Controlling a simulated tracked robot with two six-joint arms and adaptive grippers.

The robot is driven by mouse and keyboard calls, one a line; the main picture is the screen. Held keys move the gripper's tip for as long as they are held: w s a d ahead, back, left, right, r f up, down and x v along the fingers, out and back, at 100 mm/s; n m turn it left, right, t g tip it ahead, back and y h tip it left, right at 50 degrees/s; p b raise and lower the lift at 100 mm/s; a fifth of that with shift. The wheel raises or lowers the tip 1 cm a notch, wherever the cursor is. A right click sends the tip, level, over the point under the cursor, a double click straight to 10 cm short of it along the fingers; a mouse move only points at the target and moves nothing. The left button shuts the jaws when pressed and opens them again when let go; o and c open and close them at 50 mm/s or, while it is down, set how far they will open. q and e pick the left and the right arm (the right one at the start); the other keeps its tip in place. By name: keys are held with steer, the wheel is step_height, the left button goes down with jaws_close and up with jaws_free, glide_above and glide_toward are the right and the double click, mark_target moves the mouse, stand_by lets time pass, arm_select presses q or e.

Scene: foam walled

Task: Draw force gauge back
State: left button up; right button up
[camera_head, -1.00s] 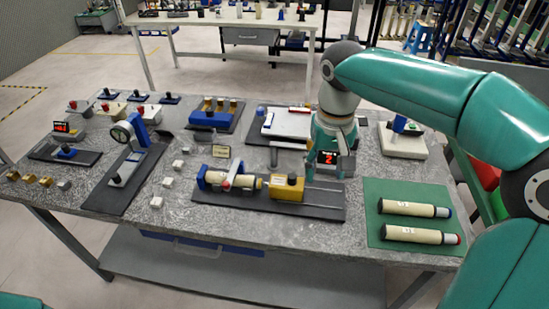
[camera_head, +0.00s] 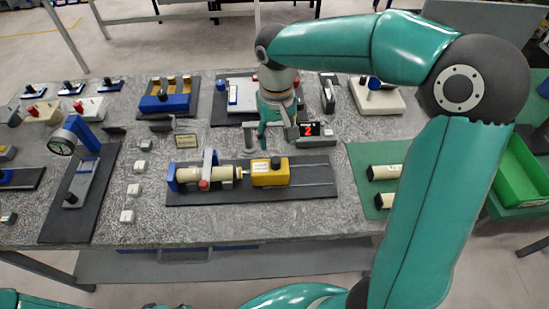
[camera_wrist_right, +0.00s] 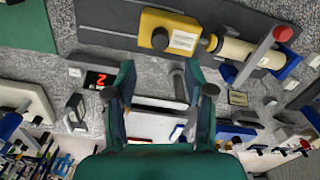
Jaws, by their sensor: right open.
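The yellow force gauge (camera_head: 270,173) with a dark knob on top sits on a dark rail base (camera_head: 315,186). Its left end meets a small brass-coloured tip facing a cream cylinder (camera_head: 222,174) held in a blue clamp (camera_head: 172,178). Bare rails extend to the gauge's right. My right gripper (camera_head: 276,136) is open and empty behind the gauge, left of the red display (camera_head: 309,130). In the right wrist view, the open fingers (camera_wrist_right: 165,88) are apart with the gauge (camera_wrist_right: 172,38) beyond them, not between them. My left gripper is not in view.
A green mat (camera_head: 362,160) with two cream cylinders lies to the right, partly hidden by my right arm. A white tray (camera_head: 243,95) and a blue rack (camera_head: 165,103) stand behind. Small white blocks (camera_head: 134,190) line the left side. A dial stand (camera_head: 85,150) is farther left.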

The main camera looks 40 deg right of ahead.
mark_target(276, 160)
step_height(276, 160, down, 9)
steer(key=shift+f+p, duration=0.15)
steer(key=shift+p, duration=0.15)
steer(key=shift+c, duration=0.3)
jaws_close()
